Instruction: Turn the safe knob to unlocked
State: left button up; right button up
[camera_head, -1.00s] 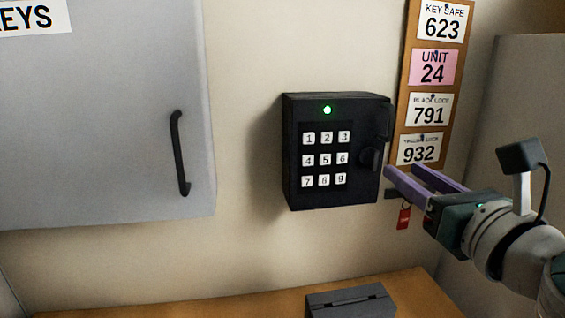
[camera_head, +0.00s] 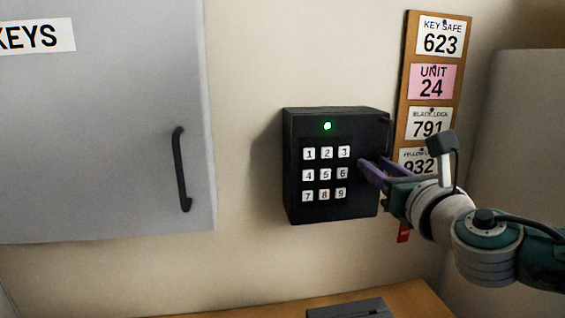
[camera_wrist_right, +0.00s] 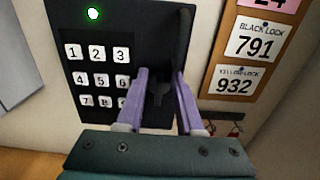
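The black key safe (camera_head: 338,213) hangs on the wall with its white number keys and a lit green light (camera_head: 327,126). My right gripper (camera_head: 366,172) is at the right part of the safe's front and covers the knob in the head view. In the right wrist view, the dark knob (camera_wrist_right: 158,90) shows between the two purple fingers of my right gripper (camera_wrist_right: 160,75). The fingers stand apart, one on each side of the knob; contact is not clear. My left gripper is not in view.
A black handle (camera_wrist_right: 181,38) stands on the safe just above the fingers in the wrist view. A wooden board (camera_head: 407,75) with number cards is at the right. A grey cabinet (camera_head: 100,150) is at the left. A dark box (camera_head: 350,309) sits on the wooden surface below.

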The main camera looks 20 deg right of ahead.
grip_shut()
